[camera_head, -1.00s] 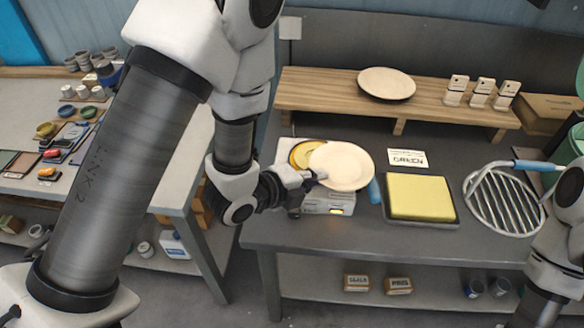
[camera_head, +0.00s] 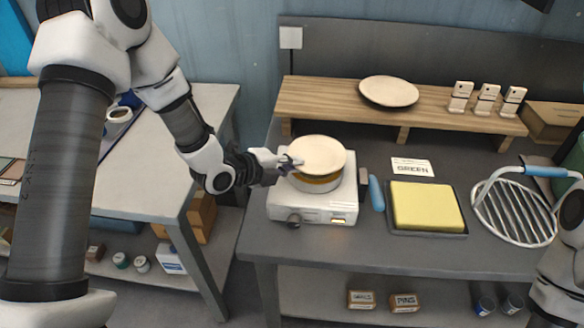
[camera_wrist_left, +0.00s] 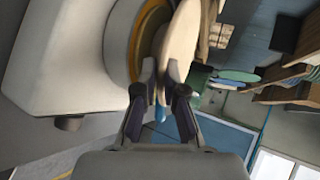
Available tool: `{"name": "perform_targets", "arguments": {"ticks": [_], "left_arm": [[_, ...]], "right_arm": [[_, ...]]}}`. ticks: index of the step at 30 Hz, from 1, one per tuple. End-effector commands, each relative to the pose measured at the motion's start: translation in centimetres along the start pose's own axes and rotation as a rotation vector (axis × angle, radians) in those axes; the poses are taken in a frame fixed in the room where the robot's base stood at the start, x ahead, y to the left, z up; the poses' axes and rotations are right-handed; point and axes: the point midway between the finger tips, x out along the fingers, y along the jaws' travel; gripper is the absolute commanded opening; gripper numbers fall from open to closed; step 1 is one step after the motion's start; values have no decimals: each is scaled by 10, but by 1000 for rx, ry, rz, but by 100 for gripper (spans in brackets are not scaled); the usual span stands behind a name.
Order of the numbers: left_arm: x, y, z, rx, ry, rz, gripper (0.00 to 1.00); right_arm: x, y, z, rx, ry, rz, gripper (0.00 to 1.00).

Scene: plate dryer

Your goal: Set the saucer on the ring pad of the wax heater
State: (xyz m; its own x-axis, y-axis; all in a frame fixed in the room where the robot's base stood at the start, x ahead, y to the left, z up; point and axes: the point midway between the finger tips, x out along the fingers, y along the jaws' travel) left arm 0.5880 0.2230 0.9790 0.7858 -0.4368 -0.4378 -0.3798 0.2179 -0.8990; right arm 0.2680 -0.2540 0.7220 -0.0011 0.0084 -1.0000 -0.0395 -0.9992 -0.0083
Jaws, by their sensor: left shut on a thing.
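The cream saucer (camera_head: 318,152) is over the ring pad (camera_head: 318,183) of the white wax heater (camera_head: 310,208) in the head view. It covers most of the pad; a yellow-brown band shows below its near edge. My left gripper (camera_head: 287,163) is shut on the saucer's left rim. In the left wrist view, the saucer (camera_wrist_left: 180,45) rises from between the fingers (camera_wrist_left: 163,85), close alongside the ring pad (camera_wrist_left: 146,40) and heater (camera_wrist_left: 75,55). I cannot tell whether saucer and pad touch. My right gripper is out of view.
A second plate (camera_head: 389,91) lies on the wooden shelf (camera_head: 340,105) behind. A blue handle (camera_head: 376,194) and a yellow block (camera_head: 426,206) in a dark tray are right of the heater. A wire rack (camera_head: 515,210) stands farther right, near my right arm.

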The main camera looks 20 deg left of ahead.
Motion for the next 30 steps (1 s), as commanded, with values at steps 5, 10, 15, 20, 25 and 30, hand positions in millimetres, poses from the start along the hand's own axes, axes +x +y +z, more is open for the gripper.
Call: {"name": "perform_targets", "arguments": {"ticks": [5, 10, 15, 20, 25, 30], "left_arm": [[0, -1, 0, 1, -1, -3, 0], [1, 1, 0, 1, -1, -2, 23], [1, 1, 0, 0, -1, -2, 34], [0, 0, 0, 0, -1, -3, 34], [-15, -2, 2, -5, -5, -5, 34], [-54, -2, 1, -9, -5, -9, 34]], "right_arm": [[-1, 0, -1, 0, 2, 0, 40], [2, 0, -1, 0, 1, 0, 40], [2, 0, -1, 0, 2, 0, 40], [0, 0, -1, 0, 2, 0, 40], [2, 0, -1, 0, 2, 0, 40], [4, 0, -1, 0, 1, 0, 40]]}}
